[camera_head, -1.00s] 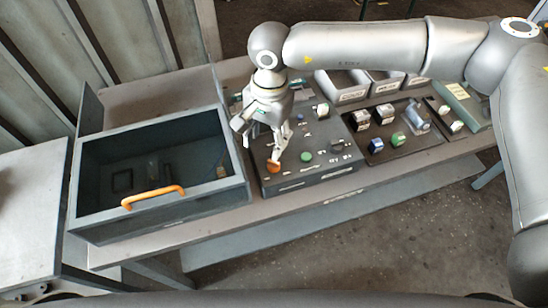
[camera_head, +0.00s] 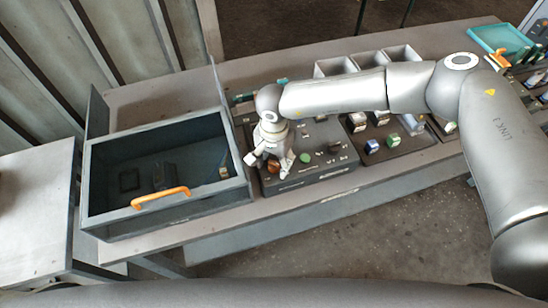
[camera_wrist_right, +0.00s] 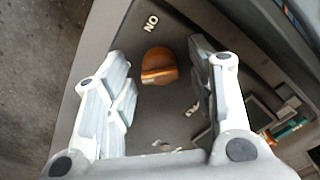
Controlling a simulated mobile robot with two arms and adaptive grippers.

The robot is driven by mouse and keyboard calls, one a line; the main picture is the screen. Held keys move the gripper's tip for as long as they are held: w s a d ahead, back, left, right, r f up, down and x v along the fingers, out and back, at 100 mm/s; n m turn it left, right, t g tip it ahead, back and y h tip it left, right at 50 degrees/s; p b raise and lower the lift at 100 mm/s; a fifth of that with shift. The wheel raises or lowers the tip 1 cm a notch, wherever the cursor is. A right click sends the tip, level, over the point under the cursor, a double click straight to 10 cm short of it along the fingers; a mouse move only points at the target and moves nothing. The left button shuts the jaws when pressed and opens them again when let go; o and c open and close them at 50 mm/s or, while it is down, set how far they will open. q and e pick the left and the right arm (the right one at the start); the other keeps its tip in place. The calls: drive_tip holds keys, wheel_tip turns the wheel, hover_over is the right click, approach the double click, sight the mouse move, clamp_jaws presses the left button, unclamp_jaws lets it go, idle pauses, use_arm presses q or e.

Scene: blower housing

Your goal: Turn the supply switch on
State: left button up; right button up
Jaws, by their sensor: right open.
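The supply switch appears to be the orange rotary knob (camera_head: 273,166) at the near left of the dark control panel (camera_head: 318,172). In the right wrist view the orange knob (camera_wrist_right: 158,66) has a raised grip bar and a printed "ON" (camera_wrist_right: 151,24) beside it. My right gripper (camera_head: 270,163) is above the panel, pointing down, with its fingers around the knob's position. In the wrist view my right gripper (camera_wrist_right: 163,72) is open, with one finger on each side of the knob and visible gaps to both. My left gripper is not in view.
A grey open box (camera_head: 100,190) with an orange handle (camera_head: 160,197) stands left of the panel. A green button (camera_head: 305,158) sits right of the gripper. Another panel with blocks (camera_head: 385,150) and pale bins (camera_head: 400,53) lie to the right and behind.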

drive_tip(key=c, duration=1.1)
drive_tip(key=shift+f+m+b, duration=0.15)
drive_tip(key=shift+m+b, duration=0.25)
drive_tip(key=shift+b, duration=0.35)
drive_tip(key=m+b, duration=1.4)
drive_tip(key=b, duration=0.7)
drive_tip(key=shift+f, duration=0.1)
drive_tip(key=shift+r+m+b, duration=0.25)
drive_tip(key=shift+m+b, duration=1.05)
drive_tip(key=shift+m, duration=0.3)
drive_tip(key=o, duration=1.1)
drive_tip(key=shift+r, duration=0.1)
